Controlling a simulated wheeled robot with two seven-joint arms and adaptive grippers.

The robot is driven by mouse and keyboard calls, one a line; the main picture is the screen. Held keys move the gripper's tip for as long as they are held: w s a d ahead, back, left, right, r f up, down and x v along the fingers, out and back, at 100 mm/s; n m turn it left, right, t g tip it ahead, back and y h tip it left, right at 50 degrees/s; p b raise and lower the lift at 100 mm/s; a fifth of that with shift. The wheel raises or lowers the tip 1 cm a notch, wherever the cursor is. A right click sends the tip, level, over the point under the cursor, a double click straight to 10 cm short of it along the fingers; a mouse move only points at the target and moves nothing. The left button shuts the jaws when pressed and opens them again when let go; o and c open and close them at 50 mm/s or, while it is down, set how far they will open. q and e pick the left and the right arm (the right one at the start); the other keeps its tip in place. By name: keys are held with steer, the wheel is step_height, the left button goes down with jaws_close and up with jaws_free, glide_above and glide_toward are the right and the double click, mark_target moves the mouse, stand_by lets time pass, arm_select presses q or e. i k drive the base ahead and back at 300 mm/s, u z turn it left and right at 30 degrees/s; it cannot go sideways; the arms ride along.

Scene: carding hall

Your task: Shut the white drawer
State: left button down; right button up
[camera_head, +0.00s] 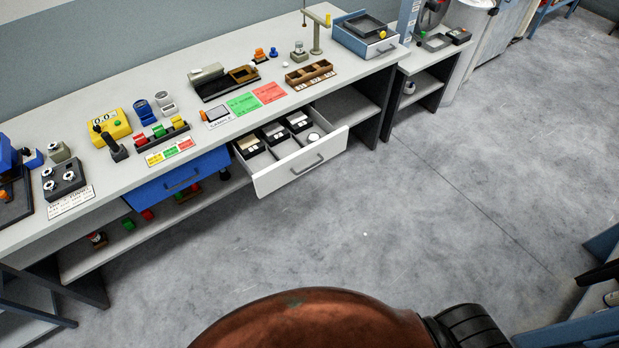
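The white drawer (302,167) under the long workbench is pulled open. It has a dark handle on its front, and several small black and white boxes lie inside it. The blue drawer (178,180) to its left looks shut. Neither of my grippers shows in the head view, and nothing touches the white drawer.
The workbench top (75,125) carries a yellow device (110,125), coloured blocks, a wooden tray (310,74) and a blue box (365,36). A lower shelf holds small items. The grey floor (400,230) before the drawer is clear. Blue furniture stands at the right edge.

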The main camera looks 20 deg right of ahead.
mark_target(281, 136)
steer(key=z, duration=0.75)
steer(key=i, duration=1.1)
steer(key=u, duration=0.1)
